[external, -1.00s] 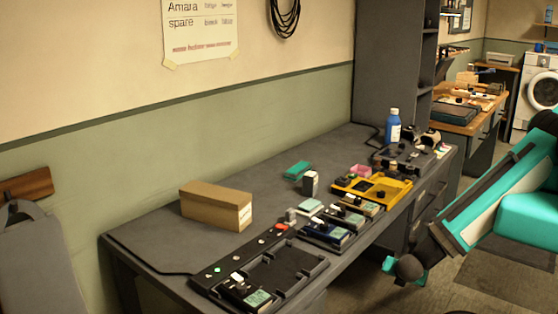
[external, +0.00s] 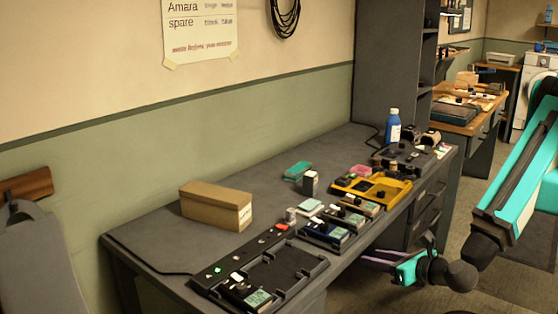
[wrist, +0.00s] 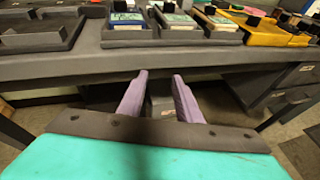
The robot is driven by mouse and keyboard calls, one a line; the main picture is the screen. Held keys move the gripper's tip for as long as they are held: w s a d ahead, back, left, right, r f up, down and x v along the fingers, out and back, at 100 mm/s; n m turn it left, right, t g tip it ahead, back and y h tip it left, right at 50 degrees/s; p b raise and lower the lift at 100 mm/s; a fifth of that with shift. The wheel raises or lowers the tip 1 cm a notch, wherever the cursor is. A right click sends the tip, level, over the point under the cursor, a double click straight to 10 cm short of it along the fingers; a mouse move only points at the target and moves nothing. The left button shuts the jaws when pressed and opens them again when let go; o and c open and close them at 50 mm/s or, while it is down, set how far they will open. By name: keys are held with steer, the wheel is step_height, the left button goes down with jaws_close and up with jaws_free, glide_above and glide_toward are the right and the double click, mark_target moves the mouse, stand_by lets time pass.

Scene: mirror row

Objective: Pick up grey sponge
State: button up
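I cannot make out a clearly grey sponge in either view. A teal sponge-like block (external: 298,170) and a pale flat block (external: 310,207) lie on the dark desk (external: 155,241). My gripper (external: 367,256) is beside the desk's front edge, below the top, pointing left toward it. In the wrist view my gripper (wrist: 160,76) shows two purple fingers spread apart with nothing held between them. The desk's front edge lies just beyond the fingertips.
Several small devices in trays line the desk's front, including a yellow tray (external: 343,185) and a black tray (external: 286,266). The desk's back left is mostly clear.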

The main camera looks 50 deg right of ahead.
steer(key=w+a+r+n+t+y+b, duration=0.1)
steer(key=w+a+r+t+y+b, duration=0.3)
steer(key=a+r, duration=0.7)
steer(key=w+a+r+n+y, duration=0.15)
steer(key=w+a+r, duration=0.55)
steer(key=r, duration=0.8)
steer(key=m+g+h+p, duration=0.1)
steer(key=m+g+p, duration=0.25)
steer(key=m, duration=2.35)
glide_above(315, 220)
steer(key=s+a, duration=0.1)
steer(key=a, duration=0.3)
step_height(315, 220, down, 13)
steer(key=shift+d+r+p, duration=0.1)
steer(key=shift+p, duration=0.3)
steer(key=d+f+m, duration=0.1)
steer(key=m, duration=0.1)
steer(key=d+f+m, duration=0.1)
steer(key=m, duration=0.2)
steer(key=shift+w+d+f+h+p, duration=0.15)
steer(key=shift+w+h+p, duration=0.05)
steer(key=shift+h+p, duration=0.15)
steer(key=shift+w+d+f+m+g, duration=0.15)
steer(key=shift+d+f+m, duration=0.25)
steer(key=shift+m, duration=0.35)
steer(key=shift+s+d+f+m+g, duration=0.1)
steer(key=shift+d+f+m, duration=0.25)
steer(key=shift+m, duration=0.35)
steer(key=shift+w+f, duration=0.15)
steer(key=shift+w, duration=0.05)
